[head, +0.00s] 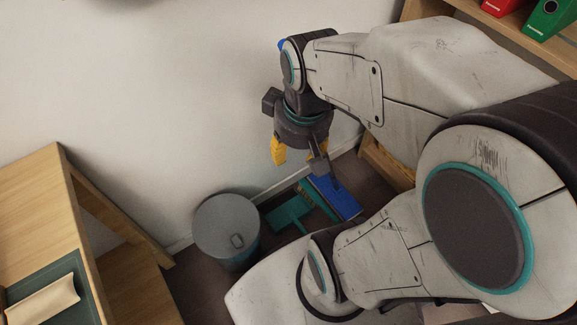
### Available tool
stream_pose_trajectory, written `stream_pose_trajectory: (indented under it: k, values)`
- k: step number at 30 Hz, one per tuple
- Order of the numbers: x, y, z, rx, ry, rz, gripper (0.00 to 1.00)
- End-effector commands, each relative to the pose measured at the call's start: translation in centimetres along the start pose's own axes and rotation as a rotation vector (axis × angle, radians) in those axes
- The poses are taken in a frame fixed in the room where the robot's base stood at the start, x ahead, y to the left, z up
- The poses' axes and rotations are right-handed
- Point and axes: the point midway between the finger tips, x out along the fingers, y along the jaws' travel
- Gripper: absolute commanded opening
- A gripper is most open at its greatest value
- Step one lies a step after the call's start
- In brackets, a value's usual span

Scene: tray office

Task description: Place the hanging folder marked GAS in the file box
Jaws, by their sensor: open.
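My gripper (298,160) points down in the upper middle of the head view, open and empty. One yellow fingertip shows clearly on its left side; the right finger is seen darker and partly edge-on. It hangs above the floor area by the wall, apart from anything else. I see no hanging folder marked GAS and no file box in this view. My arm covers much of the right side and hides what is behind it.
A grey lidded bin (226,222) stands by the wall. A teal item (288,212) and a blue item (334,196) lie beside it. A wooden desk (40,205) at left bears a dark green mat (72,268) and a beige object (42,300). Red (486,5) and green (549,18) binders sit on a shelf.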

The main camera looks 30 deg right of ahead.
Motion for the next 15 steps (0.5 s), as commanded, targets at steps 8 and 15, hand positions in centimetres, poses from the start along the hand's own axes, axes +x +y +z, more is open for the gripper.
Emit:
stream_pose_trajectory:
  k: [8,15]
  values:
    - [-1.4,-3.5,3.0,0.005,0.028,-0.029,0.45]
    - [-1.5,-3.9,3.4,0.01,0.029,-0.033,0.45]
